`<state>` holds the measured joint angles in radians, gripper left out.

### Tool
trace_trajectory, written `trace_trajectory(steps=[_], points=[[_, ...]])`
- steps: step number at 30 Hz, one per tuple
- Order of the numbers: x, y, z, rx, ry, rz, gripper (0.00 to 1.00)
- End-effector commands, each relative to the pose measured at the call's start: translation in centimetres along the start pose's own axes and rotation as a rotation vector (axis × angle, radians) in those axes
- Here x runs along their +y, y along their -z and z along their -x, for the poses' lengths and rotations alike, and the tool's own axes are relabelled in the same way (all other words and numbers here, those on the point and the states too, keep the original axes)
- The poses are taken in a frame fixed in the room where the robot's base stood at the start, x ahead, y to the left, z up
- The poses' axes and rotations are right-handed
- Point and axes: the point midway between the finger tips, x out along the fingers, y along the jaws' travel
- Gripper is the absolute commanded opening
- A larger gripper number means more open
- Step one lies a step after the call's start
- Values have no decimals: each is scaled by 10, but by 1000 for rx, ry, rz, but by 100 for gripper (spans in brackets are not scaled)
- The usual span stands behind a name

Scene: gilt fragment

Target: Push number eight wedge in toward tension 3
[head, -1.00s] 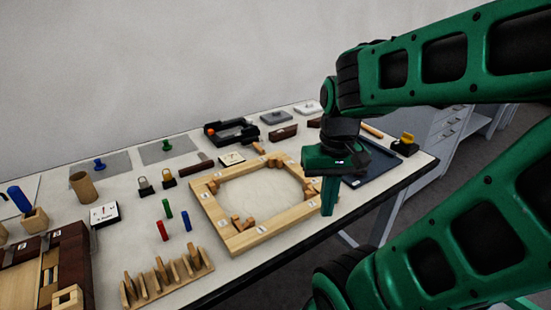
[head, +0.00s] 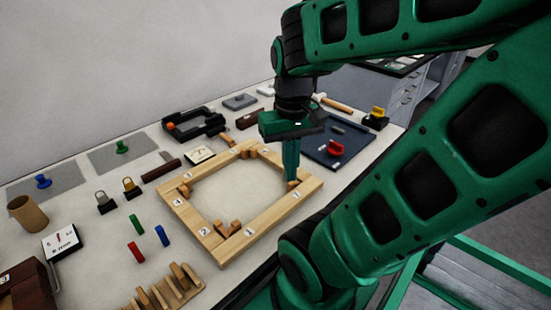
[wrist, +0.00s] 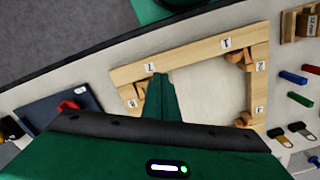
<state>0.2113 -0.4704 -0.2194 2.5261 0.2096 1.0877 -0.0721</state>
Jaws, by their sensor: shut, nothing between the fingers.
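A pale wooden frame (head: 262,222) with numbered labels lies on the table. Small brown wedges sit in its inner corners. My gripper (head: 291,180) points down, shut and empty, at the inner side of the right corner. In the wrist view the shut fingertips (wrist: 160,80) are beside the corner wedges (wrist: 139,92), close to the label that looks like 7 (wrist: 150,68). The label on the adjoining bar (wrist: 131,102) may read 8. I cannot tell whether the fingers touch a wedge. A white display (head: 62,240) stands at the left; its reading is too small to tell.
A wooden rack (head: 165,292) and coloured pegs (head: 136,252) are at the front left. The frame's middle is clear.

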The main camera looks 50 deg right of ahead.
Motion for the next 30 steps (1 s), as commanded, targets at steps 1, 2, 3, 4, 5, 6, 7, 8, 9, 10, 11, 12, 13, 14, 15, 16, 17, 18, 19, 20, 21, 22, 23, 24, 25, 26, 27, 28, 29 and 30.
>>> trace_trajectory(steps=[1,2,3,4,5,6,7,8,9,10,11,12,13,14,15,16,17,18,19,20,21,22,23,24,25,26,27,28,29,30], points=[[0,11,4,-19,-11,24,0],[1,18,8,-31,-17,41,0],[2,27,12,-48,-26,64,0],[2,34,15,-63,-33,84,0],[2,41,18,-78,-39,104,0],[2,52,22,-98,-48,131,0],[1,60,25,-113,-53,152,0],[1,68,28,-127,-59,172,0],[0,78,31,-149,-65,198,0],[-1,86,33,-163,-69,219,0],[-2,94,35,-179,-73,238,0],[-3,105,37,-198,-78,266,0],[-5,112,38,-213,-81,285,0],[-6,120,39,-227,-84,303,0],[-8,129,40,-246,-86,327,0],[-9,136,41,-258,-88,343,0],[-11,142,42,-270,-90,359,0],[-13,149,42,-285,-90,379,0],[-14,155,42,-294,-91,393,0],[-16,159,42,-304,-91,404,0],[-17,164,42,-314,-91,417,0],[-18,168,42,-321,-91,427,0],[-19,171,42,-325,-91,434,0],[-20,174,42,-332,-90,444,0],[-21,175,42,-336,-90,449,0],[-21,176,42,-338,-89,452,0],[-22,177,41,-341,-89,455,0],[-21,178,40,-342,-89,457,0],[-21,177,38,-343,-89,458,0],[-20,176,36,-344,-89,458,0]])
